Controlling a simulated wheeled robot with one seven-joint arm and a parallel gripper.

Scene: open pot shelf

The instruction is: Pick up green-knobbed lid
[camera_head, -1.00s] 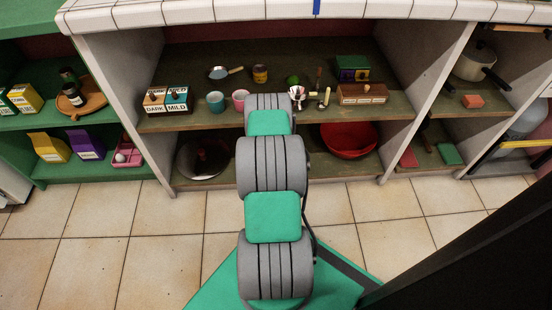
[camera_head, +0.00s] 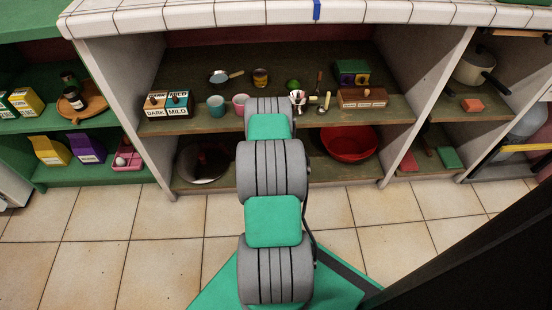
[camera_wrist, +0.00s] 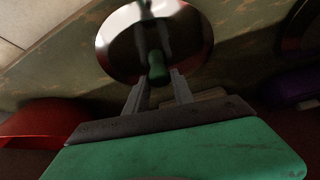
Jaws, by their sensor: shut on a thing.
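The lid shows in the wrist view as a shiny round metal disc (camera_wrist: 190,32), tilted, with a green knob (camera_wrist: 158,68) pointing toward my gripper. My gripper (camera_wrist: 158,80) is shut on the green knob, with one pale finger on each side of it. The far side of the lid is cut off by the picture's top edge. In the head view my own arm hides the gripper, and I cannot make out the held lid there.
The upper shelf (camera_head: 210,125) holds boxes (camera_head: 167,104), cups (camera_head: 216,106) and a wooden box (camera_head: 362,97). Partitions flank the bay; the tiled floor in front is clear.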

